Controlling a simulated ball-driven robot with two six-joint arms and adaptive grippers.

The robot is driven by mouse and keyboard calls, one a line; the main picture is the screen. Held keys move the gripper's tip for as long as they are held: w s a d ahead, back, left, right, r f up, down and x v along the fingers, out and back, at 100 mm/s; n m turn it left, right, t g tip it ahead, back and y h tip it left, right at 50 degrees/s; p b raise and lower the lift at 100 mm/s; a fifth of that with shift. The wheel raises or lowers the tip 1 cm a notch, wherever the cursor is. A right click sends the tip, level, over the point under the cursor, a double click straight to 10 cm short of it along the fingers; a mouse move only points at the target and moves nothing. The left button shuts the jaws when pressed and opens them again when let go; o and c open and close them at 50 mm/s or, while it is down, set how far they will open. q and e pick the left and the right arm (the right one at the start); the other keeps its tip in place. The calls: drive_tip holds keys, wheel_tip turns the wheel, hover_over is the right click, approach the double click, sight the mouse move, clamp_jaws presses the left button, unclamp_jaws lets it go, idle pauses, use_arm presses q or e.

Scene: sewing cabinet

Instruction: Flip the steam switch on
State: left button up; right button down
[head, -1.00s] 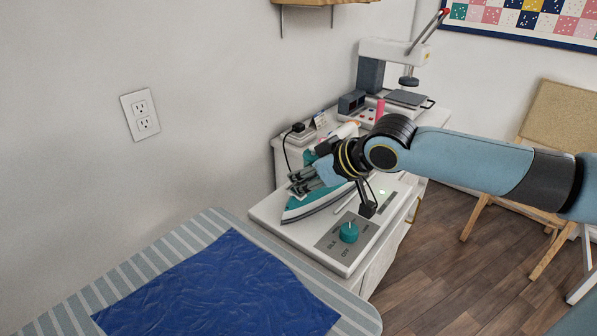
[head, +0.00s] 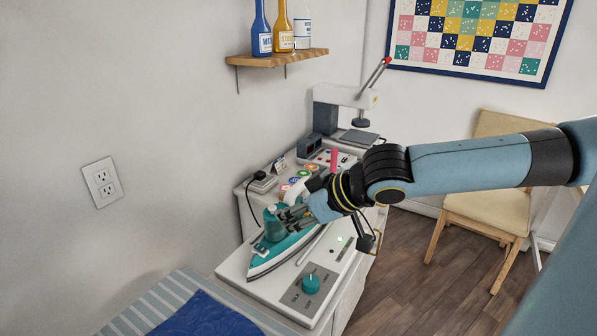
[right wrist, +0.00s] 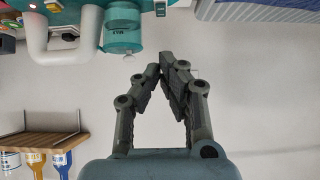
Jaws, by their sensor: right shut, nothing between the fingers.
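The teal and white iron (head: 285,250) rests on the white station top (head: 237,269), its nose toward the front left. It also shows upside down at the top of the right wrist view, with its white handle (right wrist: 37,45) and a teal cylinder (right wrist: 122,37). My right gripper (head: 284,217) is beside the iron's upper part in the head view. Its fingertips (right wrist: 166,68) are together and empty, just below and right of the cylinder in the wrist view. I cannot tell whether they touch the iron. I cannot clearly pick out the steam switch. My left gripper is not in view.
A press (head: 340,97) stands behind. A wooden shelf (head: 275,61) holds bottles. A chair (head: 487,216) stands at right.

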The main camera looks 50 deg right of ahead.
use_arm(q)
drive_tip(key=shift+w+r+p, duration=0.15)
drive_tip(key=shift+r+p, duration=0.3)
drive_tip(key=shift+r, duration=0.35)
use_arm(e)
drive_tip(key=shift+v, duration=1.05)
drive_tip(key=shift+f, duration=0.1)
use_arm(q)
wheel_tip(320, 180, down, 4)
drive_tip(key=b, duration=0.3)
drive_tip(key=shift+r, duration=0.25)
use_arm(e)
drive_tip(key=shift+w+a+r+t, duration=0.25)
drive_tip(key=shift+w+r+t, duration=0.15)
drive_tip(key=shift+w, duration=0.25)
use_arm(q)
drive_tip(key=shift+b, duration=0.3)
use_arm(e)
drive_tip(key=shift+f, duration=0.1)
